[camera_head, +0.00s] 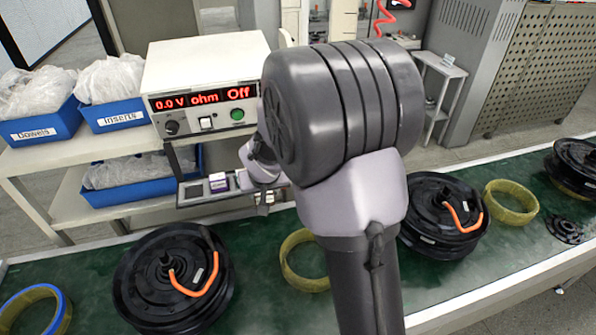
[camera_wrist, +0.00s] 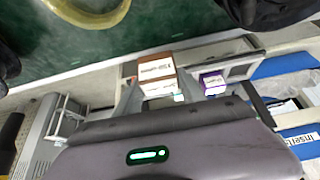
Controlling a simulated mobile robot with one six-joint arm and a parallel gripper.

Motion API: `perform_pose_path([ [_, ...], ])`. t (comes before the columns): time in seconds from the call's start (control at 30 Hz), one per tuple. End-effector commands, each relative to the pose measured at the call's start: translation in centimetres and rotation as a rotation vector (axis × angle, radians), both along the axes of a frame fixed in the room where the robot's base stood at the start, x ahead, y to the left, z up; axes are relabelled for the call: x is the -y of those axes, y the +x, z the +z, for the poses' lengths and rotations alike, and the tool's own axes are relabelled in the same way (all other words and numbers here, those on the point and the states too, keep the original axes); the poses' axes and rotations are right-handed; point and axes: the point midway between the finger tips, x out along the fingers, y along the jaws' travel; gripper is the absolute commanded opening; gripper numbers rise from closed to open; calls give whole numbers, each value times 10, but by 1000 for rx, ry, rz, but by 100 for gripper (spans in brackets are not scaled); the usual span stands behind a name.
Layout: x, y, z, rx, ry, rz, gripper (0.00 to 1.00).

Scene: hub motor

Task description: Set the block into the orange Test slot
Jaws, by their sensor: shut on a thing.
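A small orange-brown block with white printed labels (camera_wrist: 157,72) sits between the two fingers of my gripper (camera_wrist: 158,88) in the wrist view. The gripper is shut on it, over the shelf tray. In the head view my gripper (camera_head: 263,196) is at the right part of the tray, and my wrist and arm hide most of it and the block. The grey tray (camera_head: 190,202) is below the tester. A purple piece with a white label (camera_head: 218,182) is in the tray beside my gripper; it also shows in the wrist view (camera_wrist: 212,82). I cannot make out the orange Test slot, or whether the block touches the tray.
The tester (camera_head: 205,80) reads "0.0 V ohm Off" above the tray. Blue bins (camera_head: 38,125) with bagged parts stand left. Hub motors (camera_head: 172,278) and yellow rings (camera_head: 305,262) lie on the green conveyor in front. My arm covers the middle of the head view.

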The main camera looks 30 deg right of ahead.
Motion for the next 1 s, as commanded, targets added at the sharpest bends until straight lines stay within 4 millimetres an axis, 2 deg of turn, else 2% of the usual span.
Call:
perform_pose_path([
  [0.17, 27, 38, -2, 0, 2, -8, 3],
  [0.3, 56, 79, -10, 1, 1, -6, 3],
  [0.4, 73, 102, -13, 2, 1, -4, 3],
  [0.5, 83, 116, -14, 1, 2, -4, 3],
  [0.67, 92, 129, -17, 1, 1, -3, 3],
  [0.83, 91, 128, -51, -1, 1, -2, 3],
  [1.0, 91, 128, -50, 1, 1, -2, 3],
])
